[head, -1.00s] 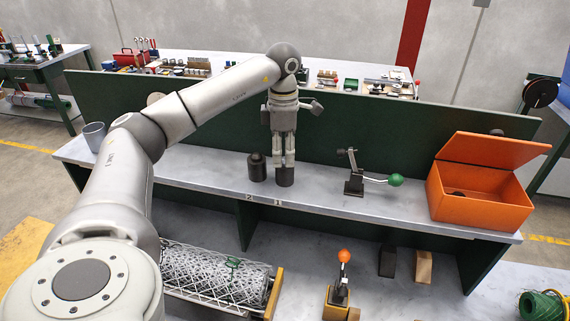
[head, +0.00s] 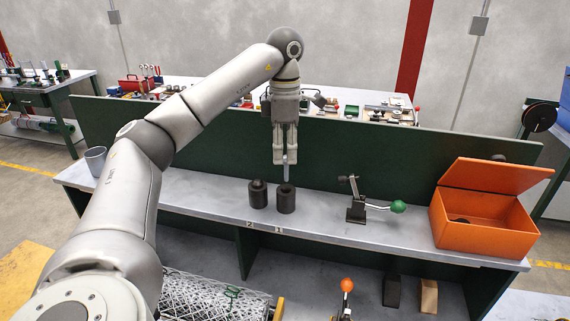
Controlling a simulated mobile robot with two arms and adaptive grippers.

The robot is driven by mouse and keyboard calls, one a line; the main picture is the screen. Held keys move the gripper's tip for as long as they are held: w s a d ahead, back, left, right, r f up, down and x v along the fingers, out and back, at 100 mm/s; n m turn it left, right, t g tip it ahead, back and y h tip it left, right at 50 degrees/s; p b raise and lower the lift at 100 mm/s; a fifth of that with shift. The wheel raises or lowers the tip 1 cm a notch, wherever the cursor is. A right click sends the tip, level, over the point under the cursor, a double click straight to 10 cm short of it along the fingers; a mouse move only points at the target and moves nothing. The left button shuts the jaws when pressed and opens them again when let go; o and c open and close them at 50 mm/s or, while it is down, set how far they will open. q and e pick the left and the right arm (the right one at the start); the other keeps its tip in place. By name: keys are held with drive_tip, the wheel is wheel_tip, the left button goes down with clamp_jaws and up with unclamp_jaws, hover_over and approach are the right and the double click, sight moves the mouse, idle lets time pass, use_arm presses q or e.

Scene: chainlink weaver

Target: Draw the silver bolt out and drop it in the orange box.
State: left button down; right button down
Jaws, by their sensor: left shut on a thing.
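My left gripper (head: 285,157) is shut on the silver bolt (head: 285,172). A short grey length of the bolt shows below the fingertips, pointing down. It is upright, straight above a dark round socket block (head: 286,201) on the grey shelf. I cannot tell whether its lower tip is just clear of the hole or still within its mouth. The orange box (head: 482,236) stands at the right end of the shelf with its lid tilted up and a dark thing inside. My right gripper is not in view.
A second dark socket block (head: 258,194) stands just left of the first. A clamp with a green knob (head: 398,207) stands between the blocks and the box. A grey cup (head: 95,160) is at the left end. A green back panel (head: 180,135) rises behind the shelf (head: 200,190).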

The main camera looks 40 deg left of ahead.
use_arm(q)
drive_tip(key=shift+r, duration=0.95)
